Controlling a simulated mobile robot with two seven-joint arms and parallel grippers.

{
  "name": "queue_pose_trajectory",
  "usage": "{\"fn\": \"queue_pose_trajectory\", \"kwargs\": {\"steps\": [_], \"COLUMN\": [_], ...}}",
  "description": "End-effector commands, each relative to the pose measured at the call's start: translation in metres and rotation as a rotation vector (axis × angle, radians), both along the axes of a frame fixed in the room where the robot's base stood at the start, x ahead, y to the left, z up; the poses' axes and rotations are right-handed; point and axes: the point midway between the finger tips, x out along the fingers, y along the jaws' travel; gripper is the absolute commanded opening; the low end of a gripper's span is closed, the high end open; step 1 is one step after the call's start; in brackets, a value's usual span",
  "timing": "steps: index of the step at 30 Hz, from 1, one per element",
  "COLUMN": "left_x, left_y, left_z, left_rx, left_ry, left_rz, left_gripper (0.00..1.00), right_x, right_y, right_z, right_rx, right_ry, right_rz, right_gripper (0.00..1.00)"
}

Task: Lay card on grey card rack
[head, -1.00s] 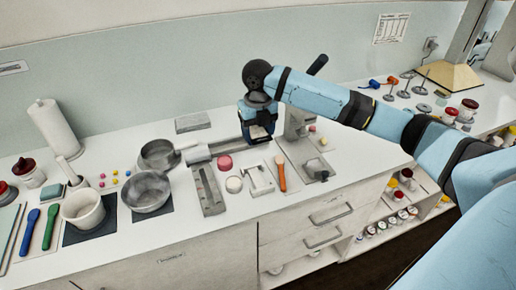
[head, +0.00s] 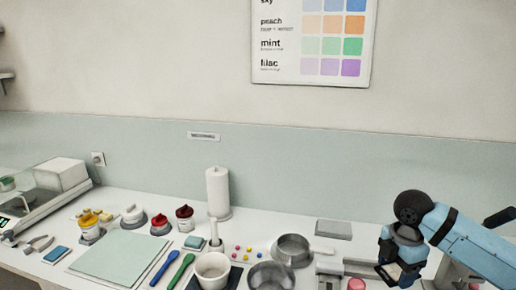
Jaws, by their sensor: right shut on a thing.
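My right gripper (head: 396,276) is at the lower right of the head view, pointing down over the bench. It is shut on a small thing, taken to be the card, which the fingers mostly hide. A low grey block (head: 333,229) lies at the back of the bench, left of the gripper and apart from it. I cannot tell for sure whether it is the grey card rack. My left gripper is not in view.
Two grey pans (head: 291,250) and a white pot (head: 212,268) stand left of the gripper. A paper towel roll (head: 217,190) stands behind them. A pale green mat (head: 120,258), jars and tools fill the left. A colour chart (head: 311,40) hangs on the wall.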

Motion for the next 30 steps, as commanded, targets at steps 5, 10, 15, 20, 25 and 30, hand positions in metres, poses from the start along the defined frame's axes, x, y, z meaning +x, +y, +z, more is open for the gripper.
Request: {"fn": "queue_pose_trajectory", "kwargs": {"steps": [5,10,15,20,25,30], "left_x": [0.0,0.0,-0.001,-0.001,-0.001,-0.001], "left_y": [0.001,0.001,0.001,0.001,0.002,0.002], "left_z": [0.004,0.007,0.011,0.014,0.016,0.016], "left_rx": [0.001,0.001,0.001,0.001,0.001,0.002], "left_ry": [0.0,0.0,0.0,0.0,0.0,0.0], "left_rz": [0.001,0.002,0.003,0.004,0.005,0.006], "left_gripper": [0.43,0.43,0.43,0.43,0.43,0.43], "right_x": [-0.007,-0.013,-0.02,-0.027,-0.032,-0.035], "right_y": [0.017,0.032,0.046,0.059,0.068,0.073], "right_z": [0.004,0.007,0.01,0.013,0.015,0.016], "right_rx": [0.0,-0.002,-0.003,-0.003,-0.003,-0.003], "right_ry": [-0.001,-0.001,-0.001,-0.002,-0.002,-0.003], "right_rz": [-0.364,-0.716,-1.069,-1.386,-1.644,-1.78], "right_gripper": [0.4,0.4,0.4,0.4,0.4,0.4]}}
